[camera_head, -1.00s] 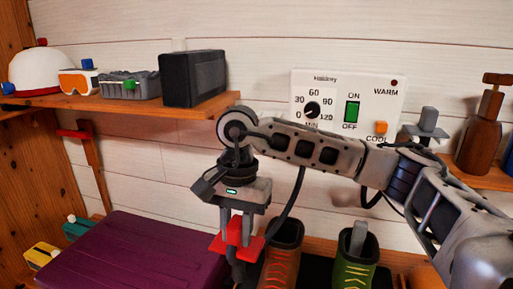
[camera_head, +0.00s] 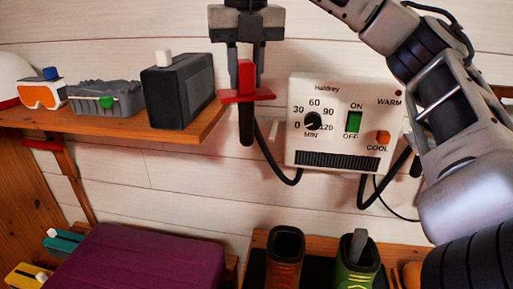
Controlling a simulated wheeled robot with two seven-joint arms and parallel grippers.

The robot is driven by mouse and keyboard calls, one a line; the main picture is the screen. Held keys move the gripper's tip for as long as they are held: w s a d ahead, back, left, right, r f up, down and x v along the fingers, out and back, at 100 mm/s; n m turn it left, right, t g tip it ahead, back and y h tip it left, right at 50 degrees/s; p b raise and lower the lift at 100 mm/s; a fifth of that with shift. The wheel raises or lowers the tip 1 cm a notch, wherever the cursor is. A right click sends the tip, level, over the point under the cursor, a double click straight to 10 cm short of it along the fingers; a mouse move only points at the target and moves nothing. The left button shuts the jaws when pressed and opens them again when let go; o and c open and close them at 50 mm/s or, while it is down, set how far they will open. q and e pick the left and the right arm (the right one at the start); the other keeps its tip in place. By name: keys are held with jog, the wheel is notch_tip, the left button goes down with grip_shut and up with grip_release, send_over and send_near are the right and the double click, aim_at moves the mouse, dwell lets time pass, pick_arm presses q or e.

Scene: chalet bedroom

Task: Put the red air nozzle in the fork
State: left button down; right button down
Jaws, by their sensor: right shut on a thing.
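The red air nozzle (camera_head: 246,78) has a wide red flange and a dark tube pointing down. My right gripper (camera_head: 246,72) is shut on it, holding it upright in the air in front of the white wall, left of the dryer panel (camera_head: 338,160). A black hose (camera_head: 272,160) joins the nozzle side to the panel. A red bracket (camera_head: 42,145) at the far left, by a slanting wooden post, may be the fork; its shape is hard to make out. The nozzle is well apart from it. My left gripper is out of view.
A wooden shelf (camera_head: 190,137) at left carries a black box (camera_head: 178,90), a grey tray (camera_head: 105,97) and orange goggles (camera_head: 42,92). Below are a purple lid (camera_head: 145,258), a dark boot with orange laces (camera_head: 285,262) and a green boot (camera_head: 355,268). Wall between is clear.

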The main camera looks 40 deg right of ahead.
jog(key=w+d+f, duration=0.8)
jog(key=d+f, duration=0.3)
jog(key=f, duration=0.1)
jog(key=shift+f, duration=0.4)
jog(key=shift+d, duration=0.1)
jog(key=shift+f, duration=0.15)
jog(key=c, duration=1.2)
grip_release()
jog(key=shift+o, duration=0.2)
